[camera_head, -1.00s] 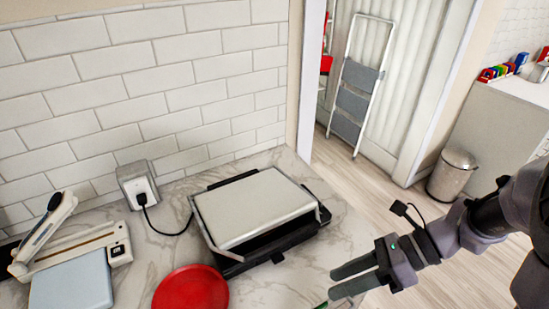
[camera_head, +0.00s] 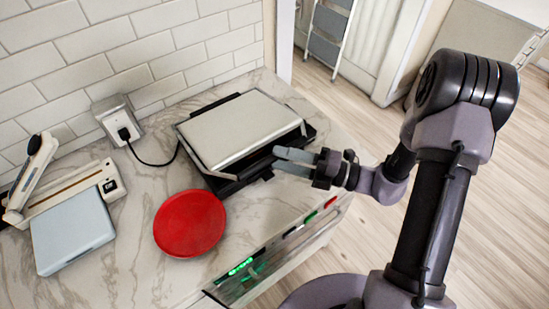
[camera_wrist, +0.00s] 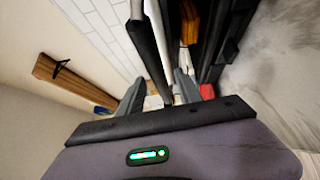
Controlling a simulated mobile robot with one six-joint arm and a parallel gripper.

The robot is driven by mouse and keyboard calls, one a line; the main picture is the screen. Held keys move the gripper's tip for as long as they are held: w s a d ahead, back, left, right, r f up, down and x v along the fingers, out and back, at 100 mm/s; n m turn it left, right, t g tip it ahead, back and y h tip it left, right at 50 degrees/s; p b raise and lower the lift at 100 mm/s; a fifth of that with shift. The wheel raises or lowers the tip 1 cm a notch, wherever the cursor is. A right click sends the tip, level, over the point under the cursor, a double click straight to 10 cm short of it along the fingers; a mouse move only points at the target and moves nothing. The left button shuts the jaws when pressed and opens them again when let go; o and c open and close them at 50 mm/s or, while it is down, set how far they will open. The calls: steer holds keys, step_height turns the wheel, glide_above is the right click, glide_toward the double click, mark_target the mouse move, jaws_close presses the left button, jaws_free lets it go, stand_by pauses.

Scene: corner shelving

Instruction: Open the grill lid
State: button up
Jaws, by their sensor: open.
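The grill (camera_head: 245,130) sits on the marble counter with its flat silver lid (camera_head: 240,128) down over the black base (camera_head: 235,183). A bar-like handle (camera_head: 196,150) runs along the lid's edge. My gripper (camera_head: 277,160) is at the grill's front right corner, with its fingers open and pointing left. In the wrist view, my gripper (camera_wrist: 158,82) has its two fingers apart, with a black and silver bar (camera_wrist: 150,50) running between them. The dark grill body (camera_wrist: 212,40) is to the right there. Whether the fingers touch the bar cannot be told.
A red plate (camera_head: 190,223) lies in front of the grill. A pale blue box (camera_head: 72,232) and a cream device (camera_head: 70,195) are at the left. A wall outlet (camera_head: 118,117) feeds a black cord. The tiled wall stands behind; a step ladder (camera_head: 328,30) stands beyond the counter.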

steer(key=shift+x, duration=1.2)
jaws_close()
stand_by(0.5)
